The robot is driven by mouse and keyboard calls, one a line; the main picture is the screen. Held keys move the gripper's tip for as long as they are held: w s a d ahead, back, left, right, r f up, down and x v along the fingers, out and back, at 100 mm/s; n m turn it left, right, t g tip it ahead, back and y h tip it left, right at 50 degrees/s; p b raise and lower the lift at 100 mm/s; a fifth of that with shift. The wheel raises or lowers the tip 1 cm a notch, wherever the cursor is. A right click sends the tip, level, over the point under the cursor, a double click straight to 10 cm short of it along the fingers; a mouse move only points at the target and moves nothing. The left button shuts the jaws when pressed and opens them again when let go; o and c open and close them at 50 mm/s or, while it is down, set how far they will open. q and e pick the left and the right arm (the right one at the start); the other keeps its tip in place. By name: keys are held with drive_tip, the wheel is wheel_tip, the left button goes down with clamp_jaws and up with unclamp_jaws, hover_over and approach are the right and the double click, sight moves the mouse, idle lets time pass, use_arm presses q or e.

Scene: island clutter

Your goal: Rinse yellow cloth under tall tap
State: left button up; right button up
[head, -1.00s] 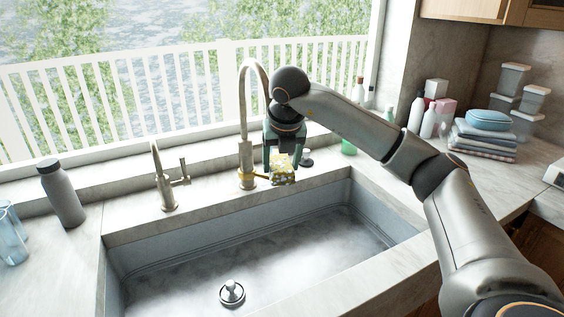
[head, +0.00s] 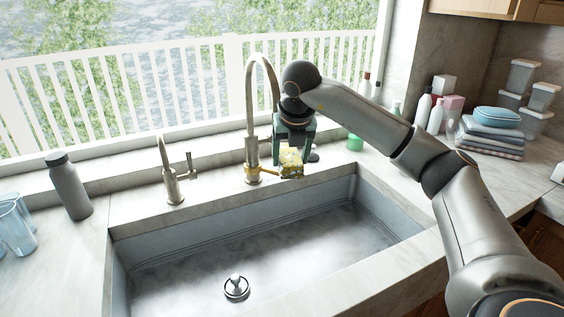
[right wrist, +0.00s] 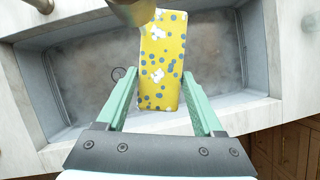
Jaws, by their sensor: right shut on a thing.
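The yellow cloth (head: 291,168), patterned with blue dots and white shapes, is between the fingers of my right gripper (head: 291,150). It hangs just below the fingers in the head view. In the right wrist view the cloth (right wrist: 161,60) lies between the two green fingers, over the sink. The tall tap (head: 250,110) is the arched metal one, with its spout end hidden behind my right gripper. The tap's end (right wrist: 133,10) shows at the top of the right wrist view, overlapping the cloth's upper left edge. No running water is visible. My left gripper is not in view.
The grey sink (head: 200,265) is empty except for a drain plug (head: 236,287). A shorter tap (head: 171,175) stands left of the tall one. A grey bottle (head: 69,187) and blue glasses (head: 16,228) stand at left. Folded towels (head: 492,138) and bottles are at right.

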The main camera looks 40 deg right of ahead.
drive_tip(key=shift+d, duration=0.2)
drive_tip(key=shift+a, duration=0.15)
drive_tip(key=shift+a, duration=1.1)
drive_tip(key=shift+r+p, duration=0.45)
drive_tip(key=shift+r, duration=0.05)
idle(1.1)
